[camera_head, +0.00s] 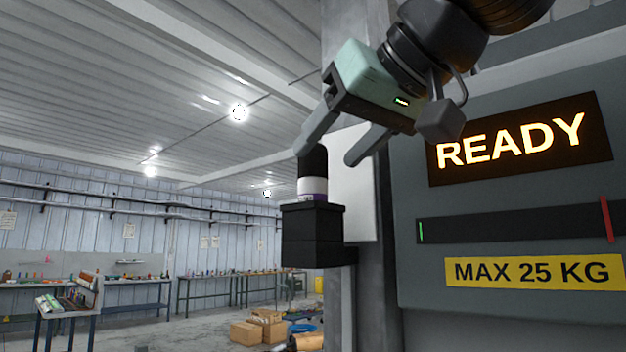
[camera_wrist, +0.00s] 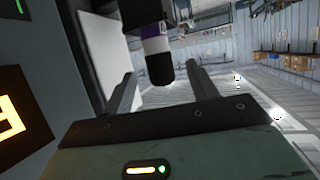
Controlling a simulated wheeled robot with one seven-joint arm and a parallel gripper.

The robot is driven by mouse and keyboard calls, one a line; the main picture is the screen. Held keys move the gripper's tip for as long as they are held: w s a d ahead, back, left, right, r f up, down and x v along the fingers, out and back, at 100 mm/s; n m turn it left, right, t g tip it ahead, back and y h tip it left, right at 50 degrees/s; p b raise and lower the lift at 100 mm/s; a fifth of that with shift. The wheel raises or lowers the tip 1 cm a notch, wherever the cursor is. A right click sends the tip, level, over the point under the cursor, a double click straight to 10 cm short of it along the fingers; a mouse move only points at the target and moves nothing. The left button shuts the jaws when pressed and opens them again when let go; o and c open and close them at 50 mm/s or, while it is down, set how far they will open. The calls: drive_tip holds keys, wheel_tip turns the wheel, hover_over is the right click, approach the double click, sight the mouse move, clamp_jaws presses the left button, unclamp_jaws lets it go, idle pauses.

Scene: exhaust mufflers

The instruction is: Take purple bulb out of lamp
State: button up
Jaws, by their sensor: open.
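The bulb has a black end (camera_head: 314,163), a white band (camera_head: 312,185) and a narrow purple band (camera_head: 314,197). It stands upright in the square black lamp holder (camera_head: 312,236) in the head view. My gripper (camera_head: 330,155) is open and tilted above the bulb, one finger at the black end's upper left, the other to its right. In the wrist view the bulb's purple band (camera_wrist: 149,31) and black end (camera_wrist: 160,70) show between the fingertips (camera_wrist: 162,73). I see no clear contact, and the bulb's lower part is hidden inside the holder.
A grey panel with a lit READY display (camera_head: 512,140) and a yellow MAX 25 KG label (camera_head: 532,271) stands close on the right. A white plate (camera_head: 352,190) is just behind the bulb. Left of the holder is open room; workbenches (camera_head: 120,308) and cardboard boxes (camera_head: 258,328) are far back.

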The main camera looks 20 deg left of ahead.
sight(305, 178)
drive_tip(key=p+x, duration=0.3)
drive_tip(key=x, duration=0.4)
drive_tip(key=shift+w+a, duration=0.2)
drive_tip(key=shift+w, duration=0.1)
drive_tip(key=c, duration=1.1)
